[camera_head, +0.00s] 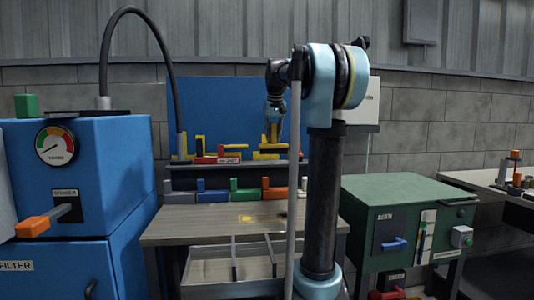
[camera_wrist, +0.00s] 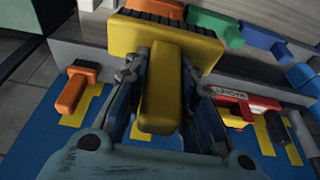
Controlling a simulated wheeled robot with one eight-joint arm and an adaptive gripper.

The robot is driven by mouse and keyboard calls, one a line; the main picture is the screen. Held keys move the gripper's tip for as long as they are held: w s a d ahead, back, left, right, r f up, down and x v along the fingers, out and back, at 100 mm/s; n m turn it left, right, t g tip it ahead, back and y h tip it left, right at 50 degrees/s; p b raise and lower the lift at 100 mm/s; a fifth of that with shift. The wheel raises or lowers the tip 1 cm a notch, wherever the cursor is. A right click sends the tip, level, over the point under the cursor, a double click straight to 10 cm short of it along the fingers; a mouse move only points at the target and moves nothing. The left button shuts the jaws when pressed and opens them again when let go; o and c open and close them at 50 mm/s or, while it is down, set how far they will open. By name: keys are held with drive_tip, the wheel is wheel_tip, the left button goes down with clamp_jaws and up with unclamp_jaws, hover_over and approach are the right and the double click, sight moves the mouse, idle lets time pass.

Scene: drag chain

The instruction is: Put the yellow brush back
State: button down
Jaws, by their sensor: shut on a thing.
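The yellow brush, with a wide block head and a straight handle, is held in my gripper (camera_wrist: 162,85). Its handle (camera_wrist: 160,100) lies between the two fingers and its head (camera_wrist: 165,38) points to the top of the wrist view. In the head view my gripper (camera_head: 274,112) is in front of the blue board (camera_head: 215,92), with the yellow brush (camera_head: 272,130) hanging below it. Yellow shapes (camera_wrist: 72,132) mark the blue board. I cannot tell whether the brush touches the board or shelf.
An orange brush (camera_wrist: 73,90) is at the left of the wrist view. A red item labelled magnet (camera_wrist: 232,98) is right of my gripper. The workbench top (camera_head: 190,232) is mostly clear.

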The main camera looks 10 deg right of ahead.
drive_tip(key=w, duration=1.6)
drive_tip(key=shift+f, duration=3.25)
drive_tip(key=shift+w+f, duration=0.2)
drive_tip(key=shift+f, duration=0.1)
drive_tip(key=c, duration=1.3)
unclamp_jaws()
drive_tip(key=shift+a, duration=0.1)
